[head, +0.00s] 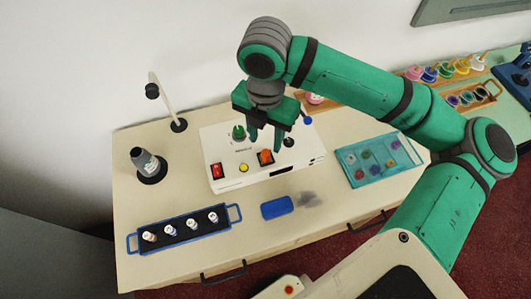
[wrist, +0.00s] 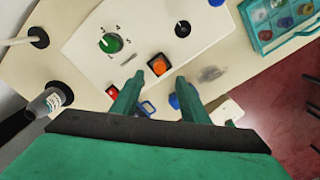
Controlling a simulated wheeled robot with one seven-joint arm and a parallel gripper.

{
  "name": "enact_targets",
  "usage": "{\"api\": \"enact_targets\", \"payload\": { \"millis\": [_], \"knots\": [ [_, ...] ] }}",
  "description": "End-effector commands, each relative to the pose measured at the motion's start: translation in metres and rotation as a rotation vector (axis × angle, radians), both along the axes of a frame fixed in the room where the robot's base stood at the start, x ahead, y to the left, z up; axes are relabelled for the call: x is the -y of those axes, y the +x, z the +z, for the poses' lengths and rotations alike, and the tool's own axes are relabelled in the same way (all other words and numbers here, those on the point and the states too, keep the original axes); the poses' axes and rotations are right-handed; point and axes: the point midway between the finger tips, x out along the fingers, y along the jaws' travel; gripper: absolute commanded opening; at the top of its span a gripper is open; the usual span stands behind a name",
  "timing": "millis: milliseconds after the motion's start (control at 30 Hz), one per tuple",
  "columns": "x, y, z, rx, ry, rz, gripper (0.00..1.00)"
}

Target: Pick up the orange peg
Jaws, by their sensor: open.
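The orange peg (head: 265,157) shows as a small orange square in a dark surround on the white control box (head: 222,184). In the wrist view the orange peg (wrist: 159,65) lies just beyond and between my fingertips. My gripper (head: 266,138) is open and empty, above the box and close over the peg. In the wrist view my gripper (wrist: 159,84) points down with a finger on each side of the peg's line. I cannot tell the exact height gap. The peg's lower part is hidden in its surround.
The box also carries a green knob (head: 239,133), a red switch (head: 217,170), a yellow button (head: 243,168) and a black round part (wrist: 183,28). A blue block (head: 277,207), a vial rack (head: 184,229), a dark bottle (head: 146,163) and a teal tray (head: 346,157) stand around it.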

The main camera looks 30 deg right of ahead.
Motion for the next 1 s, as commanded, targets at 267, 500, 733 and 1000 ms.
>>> {"api": "enact_targets", "payload": {
  "millis": [267,500,733,1000],
  "knots": [
    [-0.001,0.0,-0.02,0.0,0.0,0.001,0.41],
    [0.0,-0.001,-0.053,0.0,0.001,-0.003,0.41],
    [-0.001,-0.001,-0.062,0.002,0.001,-0.002,0.41],
    [-0.001,-0.001,-0.061,0.002,0.001,-0.002,0.07]
  ]
}}
